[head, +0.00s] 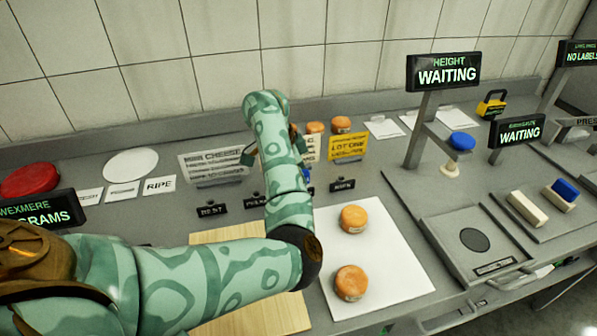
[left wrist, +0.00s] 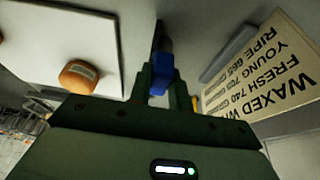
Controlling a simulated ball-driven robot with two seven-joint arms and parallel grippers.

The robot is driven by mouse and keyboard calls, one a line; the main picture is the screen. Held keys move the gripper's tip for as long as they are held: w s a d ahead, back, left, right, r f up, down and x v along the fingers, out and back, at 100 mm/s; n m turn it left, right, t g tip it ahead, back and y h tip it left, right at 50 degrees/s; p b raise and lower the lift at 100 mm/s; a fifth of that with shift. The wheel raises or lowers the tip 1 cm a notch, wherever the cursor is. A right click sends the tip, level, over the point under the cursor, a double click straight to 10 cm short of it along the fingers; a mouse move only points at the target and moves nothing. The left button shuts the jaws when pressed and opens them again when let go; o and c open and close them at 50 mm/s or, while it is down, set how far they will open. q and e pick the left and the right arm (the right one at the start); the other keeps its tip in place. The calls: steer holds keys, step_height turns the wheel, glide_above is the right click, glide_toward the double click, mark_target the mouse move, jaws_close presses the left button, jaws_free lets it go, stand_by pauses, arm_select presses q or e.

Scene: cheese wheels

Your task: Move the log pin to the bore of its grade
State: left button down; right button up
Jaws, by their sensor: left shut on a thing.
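My left gripper (left wrist: 161,92) is shut on a blue pin (left wrist: 160,72), taken to be the log pin, between its two green fingers in the left wrist view. In the head view my left arm reaches across the bench and hides most of the gripper; a small bit of blue (head: 307,174) shows beside the forearm. Small dark grade tags stand near it: a left tag (head: 212,209), a middle tag (head: 254,200) partly behind my arm, and a right tag (head: 342,184). Their bores cannot be made out. My right gripper is out of view.
Two orange cheese wheels (head: 354,219) (head: 350,282) lie on a white mat (head: 395,262), right of a wooden board (head: 262,316). Behind stand a cheese sign (head: 212,165) and a yellow sign (head: 348,147). A height gauge post (head: 414,140) rises to the right.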

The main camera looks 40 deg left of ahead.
arm_select(q)
steer(key=c, duration=1.2)
jaws_free()
steer(key=p+v, duration=0.9)
steer(key=v, duration=0.7)
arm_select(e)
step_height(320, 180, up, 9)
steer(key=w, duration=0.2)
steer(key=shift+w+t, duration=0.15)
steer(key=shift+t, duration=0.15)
arm_select(q)
steer(key=shift+s+r+p, duration=0.1)
steer(key=shift+r+p, duration=0.15)
steer(key=shift+p, duration=0.05)
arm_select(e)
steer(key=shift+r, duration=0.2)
